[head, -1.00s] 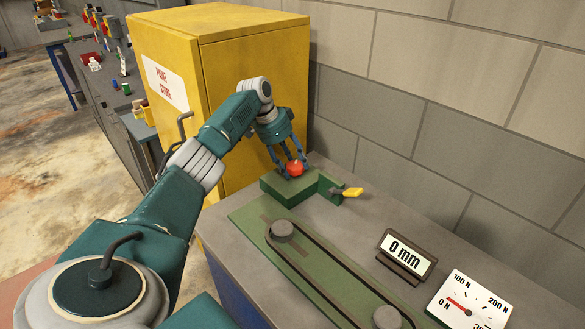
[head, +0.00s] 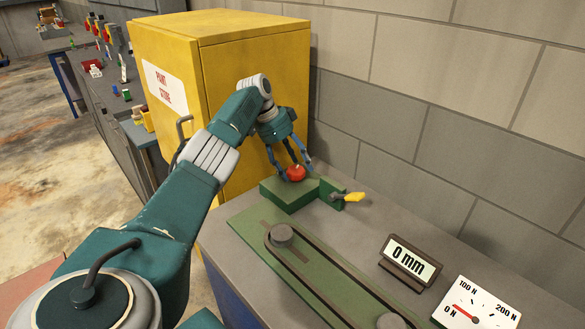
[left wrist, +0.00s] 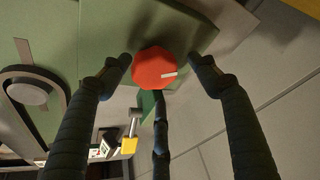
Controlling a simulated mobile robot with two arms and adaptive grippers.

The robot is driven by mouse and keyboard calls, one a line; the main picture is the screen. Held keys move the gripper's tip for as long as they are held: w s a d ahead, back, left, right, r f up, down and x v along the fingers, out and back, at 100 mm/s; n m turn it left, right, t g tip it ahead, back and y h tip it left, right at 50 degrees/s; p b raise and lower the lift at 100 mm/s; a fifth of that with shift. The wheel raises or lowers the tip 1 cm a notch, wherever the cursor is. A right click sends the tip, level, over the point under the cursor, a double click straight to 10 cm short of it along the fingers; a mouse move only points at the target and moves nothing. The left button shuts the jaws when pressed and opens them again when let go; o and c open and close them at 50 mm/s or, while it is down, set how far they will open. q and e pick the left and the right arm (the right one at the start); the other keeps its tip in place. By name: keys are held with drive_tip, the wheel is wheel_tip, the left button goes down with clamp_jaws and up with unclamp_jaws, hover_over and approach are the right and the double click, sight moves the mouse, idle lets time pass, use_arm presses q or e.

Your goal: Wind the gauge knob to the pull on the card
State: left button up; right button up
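The red gauge knob (head: 296,174) sits on a green block (head: 287,194) at the far end of the bench; a pale mark shows on the knob in the left wrist view (left wrist: 155,68). My left gripper (head: 296,172) is over the knob with its fingers spread around it. In the left wrist view, gaps show between the knob and the side fingers (left wrist: 158,76); contact with the middle finger cannot be told. The white dial (head: 478,308) has its red needle towards the low end, between 0 N and 100 N. No card is clearly seen. My right gripper is not in view.
A belt track (head: 325,278) on a green plate runs along the bench. A yellow-handled lever (head: 352,197) sits beside the block. A display (head: 410,262) reads 0 mm. A yellow paint cabinet (head: 255,80) stands behind my left arm, and a block wall (head: 450,110) bounds the right.

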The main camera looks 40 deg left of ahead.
use_arm(q)
drive_tip(key=shift+d+f, duration=0.1)
drive_tip(key=shift+f, duration=0.05)
drive_tip(key=v, duration=0.7)
drive_tip(key=shift+r, duration=0.25)
drive_tip(key=shift+s+f, duration=0.1)
drive_tip(key=shift+s, duration=0.05)
